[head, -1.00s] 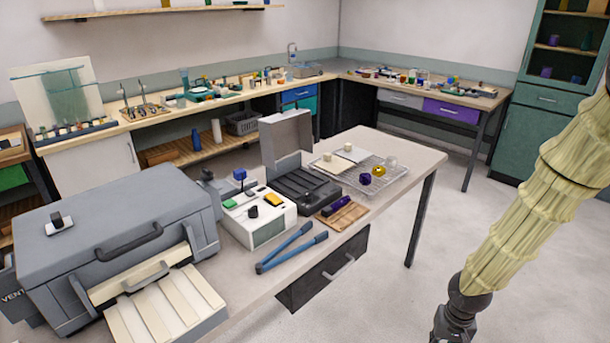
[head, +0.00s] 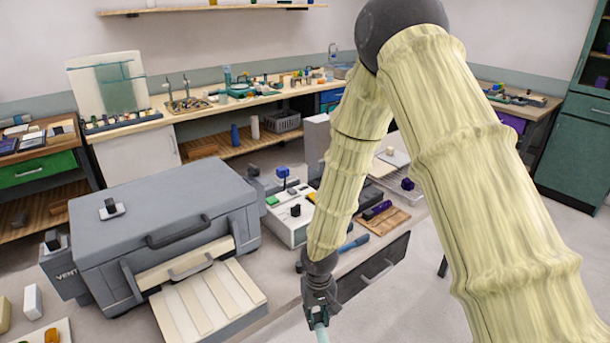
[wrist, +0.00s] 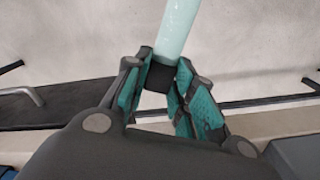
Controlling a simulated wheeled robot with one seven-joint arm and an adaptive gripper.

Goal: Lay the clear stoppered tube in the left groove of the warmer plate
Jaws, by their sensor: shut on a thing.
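My gripper (head: 320,302) is low at the bottom centre of the head view, right of the ribbed plate and apart from it. In the wrist view its teal-padded fingers (wrist: 168,92) are shut on the dark stopper end (wrist: 160,77) of a clear, pale blue-green tube (wrist: 176,35). The tube points away from the fingers, and its far end is out of frame. A short piece of the tube (head: 321,333) shows in the head view. A cream plate with long parallel grooves (head: 208,306) slopes from the front of the grey machine; it looks like the warmer plate. Its grooves look empty.
The grey machine (head: 160,225) marked VENT stands behind the plate. A white box with knobs (head: 290,228), a wooden block (head: 385,220) and a partly hidden blue-handled tool (head: 354,243) lie farther back. My arm hides much of the bench.

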